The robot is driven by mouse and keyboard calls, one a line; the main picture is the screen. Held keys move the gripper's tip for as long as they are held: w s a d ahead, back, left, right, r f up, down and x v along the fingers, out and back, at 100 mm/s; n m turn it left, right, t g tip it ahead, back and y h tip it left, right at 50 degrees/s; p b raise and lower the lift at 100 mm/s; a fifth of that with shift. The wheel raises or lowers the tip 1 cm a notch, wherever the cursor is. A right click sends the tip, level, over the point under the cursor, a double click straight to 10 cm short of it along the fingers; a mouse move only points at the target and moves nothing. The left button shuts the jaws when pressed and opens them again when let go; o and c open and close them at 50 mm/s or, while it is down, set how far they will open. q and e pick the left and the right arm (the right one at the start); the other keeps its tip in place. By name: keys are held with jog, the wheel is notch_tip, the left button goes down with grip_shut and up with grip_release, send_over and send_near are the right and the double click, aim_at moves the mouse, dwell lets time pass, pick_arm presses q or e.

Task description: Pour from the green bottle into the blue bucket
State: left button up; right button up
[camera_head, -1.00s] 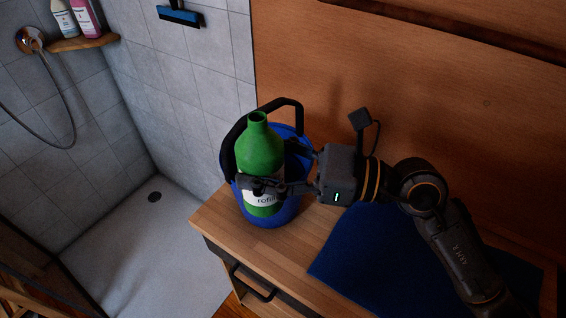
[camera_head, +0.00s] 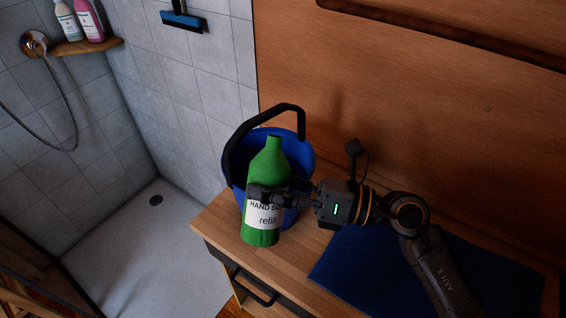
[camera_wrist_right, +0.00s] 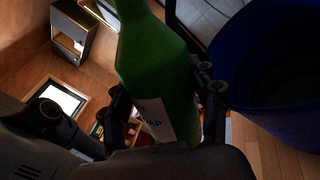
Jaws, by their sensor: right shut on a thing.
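The green bottle (camera_head: 268,168) has a white label reading hand soap refill. It is nearly upright, with its neck leaning slightly to the right in the head view. My right gripper (camera_head: 270,195) is shut around its middle, and both fingers also show around the bottle (camera_wrist_right: 160,75) in the right wrist view. The blue bucket (camera_head: 302,150) with a black handle stands on the wooden counter behind the bottle. The bottle hides part of the bucket's front. The bucket (camera_wrist_right: 275,70) also shows at the right of the wrist view, apart from the bottle. My left gripper is not in view.
A dark blue mat (camera_head: 390,270) lies on the counter (camera_head: 225,225) under my right arm. A wooden wall (camera_head: 420,100) stands behind. To the left is a shower tray (camera_head: 150,250), with two bottles on a corner shelf (camera_head: 88,46).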

jog(key=shift+w+f+m, duration=0.1)
jog(key=shift+w+m, duration=0.05)
jog(key=shift+m, duration=0.25)
jog(key=r+m+p, duration=0.1)
jog(key=m+p, duration=0.1)
jog(key=p, duration=0.1)
jog(key=shift+r, duration=0.25)
jog(key=shift+s+f+m, duration=0.3)
jog(key=shift+s+a+f+m+t+p, duration=0.15)
jog(key=shift+m+p, duration=0.35)
jog(key=shift+m, duration=0.25)
jog(key=shift+s+f+m+t+p, duration=0.1)
jog(key=shift+s+f+m+p, duration=0.1)
jog(key=shift+m+p, duration=0.45)
jog(key=shift+s+a+f+m+t+p, duration=0.15)
jog(key=shift+m+p, duration=0.2)
jog(key=shift+m, duration=0.55)
jog(key=shift+w+d+r+m+p, duration=0.2)
jog(key=shift+r+m+p, duration=0.25)
jog(key=shift+p, duration=0.55)
jog(key=shift+w+r+m+p, duration=0.25)
jog(key=shift+m+p, duration=0.3)
jog(key=shift+p, duration=0.25)
jog(key=shift+f, duration=0.15)
jog(key=shift+f+m+p, duration=0.1)
jog(key=shift+m+p, duration=0.5)
jog(key=shift+p, duration=0.1)
